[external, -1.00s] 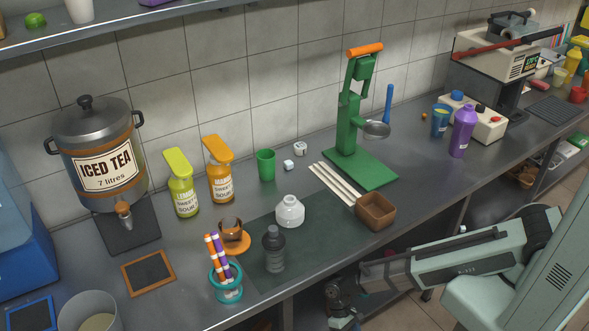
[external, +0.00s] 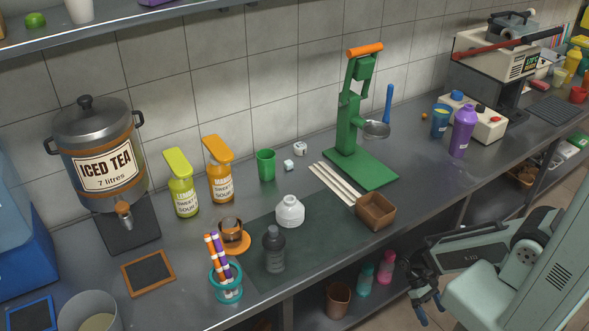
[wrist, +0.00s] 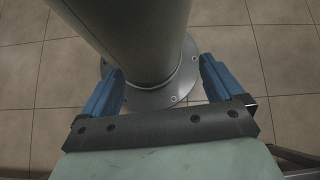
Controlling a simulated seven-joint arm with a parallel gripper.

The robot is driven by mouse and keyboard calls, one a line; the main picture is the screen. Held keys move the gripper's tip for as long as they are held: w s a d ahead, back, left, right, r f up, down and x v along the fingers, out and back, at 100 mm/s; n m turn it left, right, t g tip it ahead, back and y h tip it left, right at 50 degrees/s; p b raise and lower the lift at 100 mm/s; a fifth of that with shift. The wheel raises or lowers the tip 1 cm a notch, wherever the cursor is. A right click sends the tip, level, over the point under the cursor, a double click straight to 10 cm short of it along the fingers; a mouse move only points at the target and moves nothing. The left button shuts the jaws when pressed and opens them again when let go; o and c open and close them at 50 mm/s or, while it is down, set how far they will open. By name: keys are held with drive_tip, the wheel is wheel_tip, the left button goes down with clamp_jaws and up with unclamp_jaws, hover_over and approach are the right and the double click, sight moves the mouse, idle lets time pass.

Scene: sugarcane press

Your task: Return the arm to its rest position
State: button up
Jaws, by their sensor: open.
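My gripper (external: 430,302) hangs low in front of the counter, at the lower right of the external view, with its blue fingers pointing down. It is folded back close to my own body. In the wrist view my gripper (wrist: 160,90) is open, its two blue fingers wide apart with nothing held between them. Between and beyond the fingers, my round grey column and its bolted base flange show above the tiled floor. The fingers appear clear of the counter (external: 330,262).
The green press (external: 349,125) stands on the counter with white sticks (external: 331,184) and a brown box (external: 376,211) beside it. A brown cup (external: 338,299) and two bottles, teal (external: 365,276) and pink (external: 386,267), stand on the shelf below. Open floor lies around my gripper.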

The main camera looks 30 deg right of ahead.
drive_tip(key=w+d+f+m+t, duration=0.1)
drive_tip(key=w+d+f+t, duration=0.1)
drive_tip(key=d+f, duration=0.3)
drive_tip(key=shift+w+d+t, duration=0.2)
drive_tip(key=shift+d+t, duration=0.05)
drive_tip(key=shift+t, duration=0.35)
